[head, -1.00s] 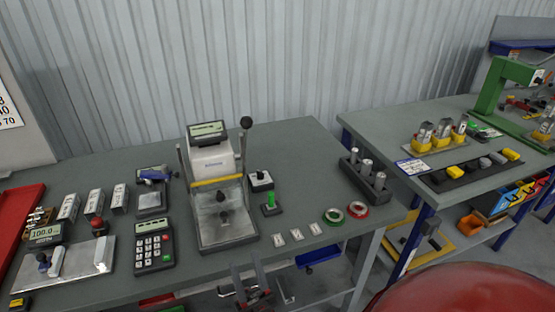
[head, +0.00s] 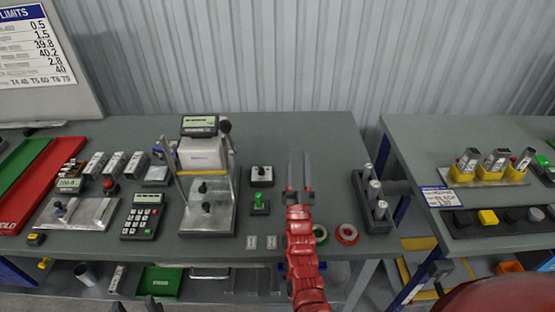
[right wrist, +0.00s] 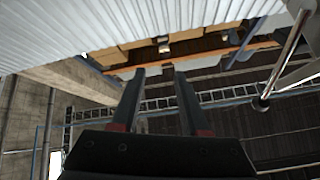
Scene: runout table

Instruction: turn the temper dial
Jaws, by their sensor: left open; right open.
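A small box with a pale top and a black knob (head: 261,172), which looks like the temper dial, stands on the bench right of the press. Any marks on it are too small to read. My right gripper (head: 299,158) is open and empty, with its fingers pointing up, a little right of this box in the head view. In the right wrist view its two fingers (right wrist: 160,100) are apart with nothing between them, and the dial does not show there. My left gripper (head: 135,306) is open at the bottom edge of the head view, mostly cut off.
The press (head: 207,215) stands left of the dial. A green knob (head: 260,201) on a dark base sits in front of the dial. A dark rack of metal cylinders (head: 362,212) and a red ring (head: 347,233) are to the right. The bench behind the dial is clear.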

